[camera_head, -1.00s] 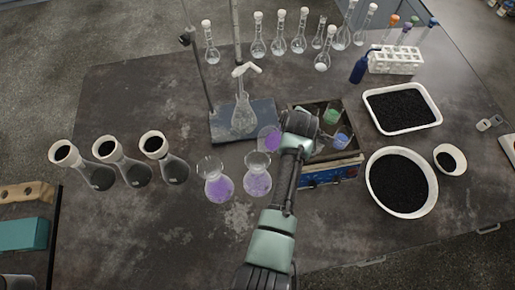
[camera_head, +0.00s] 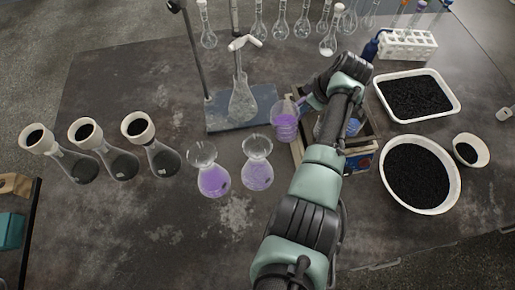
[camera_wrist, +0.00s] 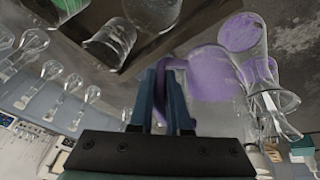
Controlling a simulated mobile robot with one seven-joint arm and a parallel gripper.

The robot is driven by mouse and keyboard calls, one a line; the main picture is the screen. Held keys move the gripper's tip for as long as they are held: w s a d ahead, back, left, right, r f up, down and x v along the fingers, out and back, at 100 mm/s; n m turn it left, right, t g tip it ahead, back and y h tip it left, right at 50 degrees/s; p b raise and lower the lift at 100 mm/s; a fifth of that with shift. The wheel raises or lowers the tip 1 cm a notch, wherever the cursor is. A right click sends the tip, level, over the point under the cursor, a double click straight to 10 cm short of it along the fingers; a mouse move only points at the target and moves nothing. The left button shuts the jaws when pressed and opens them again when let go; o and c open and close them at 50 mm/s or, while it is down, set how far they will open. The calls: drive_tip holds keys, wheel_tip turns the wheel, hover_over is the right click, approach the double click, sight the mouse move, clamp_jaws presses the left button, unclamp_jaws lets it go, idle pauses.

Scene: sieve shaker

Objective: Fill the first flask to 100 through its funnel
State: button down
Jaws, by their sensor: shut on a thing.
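Two flasks with clear funnels in their necks stand side by side at centre in the head view: the left flask (camera_head: 213,181) holds deep purple liquid, the right flask (camera_head: 257,174) paler purple. I cannot read their marks. My gripper (camera_wrist: 172,95) is shut on the handle of a clear beaker of purple liquid (camera_head: 285,124). In the head view the beaker is roughly upright, behind and right of the right flask, apart from both funnels, by the wooden box. The wrist view shows the beaker (camera_wrist: 208,72) beyond the fingers. My arm hides the fingertips in the head view.
An open wooden box (camera_head: 300,150) with a blue-liquid beaker (camera_head: 353,127) lies under my arm. A stand (camera_head: 240,118) with a clear flask is behind. Three dark-filled flasks with funnels (camera_head: 117,160) stand left. Black-filled trays (camera_head: 457,108) are right. The front table is clear.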

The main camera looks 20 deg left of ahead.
drive_tip(key=shift+w+d+f+g+y+b, duration=0.25)
drive_tip(key=shift+w+g+b, duration=0.3)
drive_tip(key=shift+b, duration=1.7)
drive_tip(key=shift+s+r+g+b, duration=0.1)
drive_tip(key=shift+r+g+b, duration=0.15)
drive_tip(key=shift+b, duration=0.45)
